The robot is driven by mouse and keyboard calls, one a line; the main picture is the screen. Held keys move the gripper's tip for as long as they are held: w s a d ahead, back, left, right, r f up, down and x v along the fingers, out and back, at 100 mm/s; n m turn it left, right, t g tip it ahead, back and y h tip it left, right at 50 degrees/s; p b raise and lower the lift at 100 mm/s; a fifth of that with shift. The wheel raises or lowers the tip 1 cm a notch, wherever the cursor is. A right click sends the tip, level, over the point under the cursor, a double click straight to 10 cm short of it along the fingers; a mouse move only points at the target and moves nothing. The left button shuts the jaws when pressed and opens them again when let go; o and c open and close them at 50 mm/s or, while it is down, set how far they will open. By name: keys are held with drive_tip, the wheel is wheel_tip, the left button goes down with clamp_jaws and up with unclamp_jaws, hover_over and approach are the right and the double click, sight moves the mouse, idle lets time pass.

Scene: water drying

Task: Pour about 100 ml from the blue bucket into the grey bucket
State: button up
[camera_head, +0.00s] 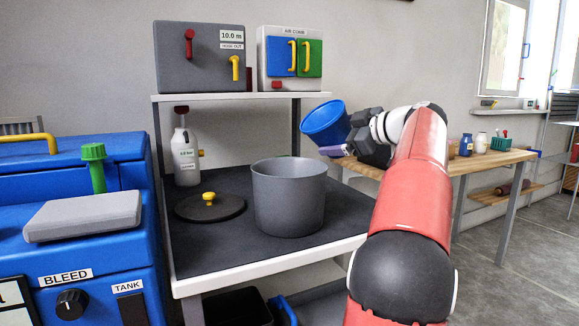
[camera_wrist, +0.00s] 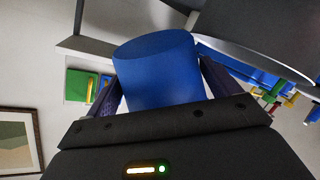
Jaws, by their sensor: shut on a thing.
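The blue bucket (camera_head: 325,122) is held in the air to the upper right of the grey bucket, tilted with its mouth toward the upper left. My gripper (camera_head: 336,148) is shut on it, and in the wrist view the blue bucket (camera_wrist: 158,72) sits between the two fingers. The grey bucket (camera_head: 289,200) stands upright and open on the dark top of the bench. Part of a large grey round shape, probably the grey bucket (camera_wrist: 265,30), shows at the upper right of the wrist view. The water inside either bucket cannot be seen.
A dark lid with a yellow knob (camera_head: 209,206) lies left of the grey bucket. A white bottle (camera_head: 186,158) stands behind it. A shelf (camera_head: 225,97) with two control boxes is above. A wooden table (camera_head: 465,164) with small items is at right.

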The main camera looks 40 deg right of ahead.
drive_tip(key=shift+s+d+r+m+p, duration=0.15)
drive_tip(key=shift+d+m+p, duration=0.15)
drive_tip(key=shift+d+m, duration=0.2)
drive_tip(key=f+m+b, duration=0.1)
drive_tip(key=d+f+m+t+y+b, duration=0.1)
drive_tip(key=d+f+m+b, duration=0.1)
drive_tip(key=shift+s+d+f+m+t, duration=0.2)
drive_tip(key=shift+s+f+m+t, duration=0.1)
drive_tip(key=shift+f+t, duration=0.1)
drive_tip(key=shift+m+t, duration=0.3)
drive_tip(key=shift+m, duration=0.5)
drive_tip(key=shift+d+f+b, duration=0.15)
drive_tip(key=shift+f+b, duration=0.95)
drive_tip(key=shift+f, duration=0.05)
drive_tip(key=shift+d+f+b, duration=0.1)
drive_tip(key=shift+f+b, duration=0.95)
drive_tip(key=shift+f, duration=0.1)
drive_tip(key=shift+f, duration=0.1)
